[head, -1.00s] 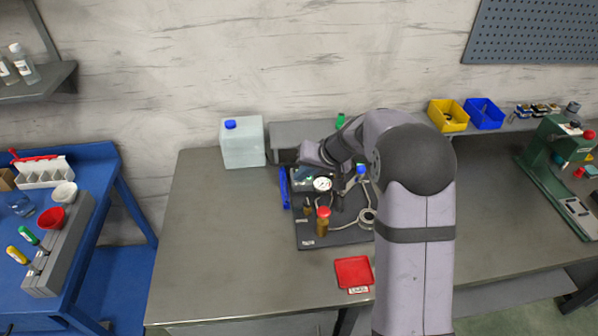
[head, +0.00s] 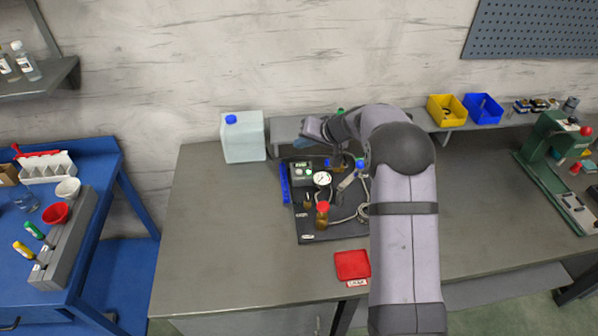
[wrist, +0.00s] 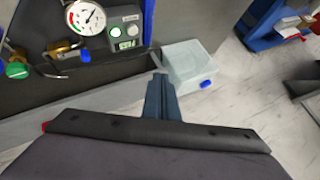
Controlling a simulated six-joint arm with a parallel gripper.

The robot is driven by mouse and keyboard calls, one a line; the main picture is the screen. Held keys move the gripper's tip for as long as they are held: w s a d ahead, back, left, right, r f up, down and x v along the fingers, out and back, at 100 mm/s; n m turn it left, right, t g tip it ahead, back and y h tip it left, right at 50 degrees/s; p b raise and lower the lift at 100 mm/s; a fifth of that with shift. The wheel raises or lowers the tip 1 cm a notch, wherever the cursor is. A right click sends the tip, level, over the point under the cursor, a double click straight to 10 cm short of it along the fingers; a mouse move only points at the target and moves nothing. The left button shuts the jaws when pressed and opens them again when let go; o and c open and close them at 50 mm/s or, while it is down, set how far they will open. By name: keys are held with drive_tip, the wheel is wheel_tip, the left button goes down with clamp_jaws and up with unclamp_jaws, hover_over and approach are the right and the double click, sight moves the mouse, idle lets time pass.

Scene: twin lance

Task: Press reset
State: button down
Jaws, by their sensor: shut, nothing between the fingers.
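A small dark control box (head: 302,173) stands at the back left of the black board on the table. In the wrist view the box (wrist: 124,44) shows a green-lit round button (wrist: 115,31), a pale button or lamp (wrist: 132,30) beside it and a small green display (wrist: 127,45). I cannot read any label, so I cannot tell which is reset. My gripper (wrist: 159,77) is shut and empty, with its fingertips apart from the box. In the head view its wrist end hangs above and behind the box, and the fingers are hard to make out.
A blue strip (head: 285,184) edges the board. A translucent jug (head: 243,140) stands at the back left. The table's left part is clear.

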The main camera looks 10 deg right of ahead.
wheel_tip(320, 180, down, 7)
drive_tip(key=b, duration=0.3)
drive_tip(key=shift+f+b, duration=0.15)
drive_tip(key=shift+b, duration=0.2)
drive_tip(key=shift+f+b, duration=0.7)
drive_tip(key=shift+b, duration=0.2)
drive_tip(key=shift+f+b, duration=0.9)
drive_tip(key=shift+b, duration=0.65)
idle(2.0)
drive_tip(key=shift+r, duration=0.2)
drive_tip(key=shift+r+p, duration=0.3)
drive_tip(key=shift+r, duration=0.4)
drive_tip(key=shift+r, duration=0.1)
drive_tip(key=shift+r+p, duration=1.3)
drive_tip(key=shift+r, duration=1.1)
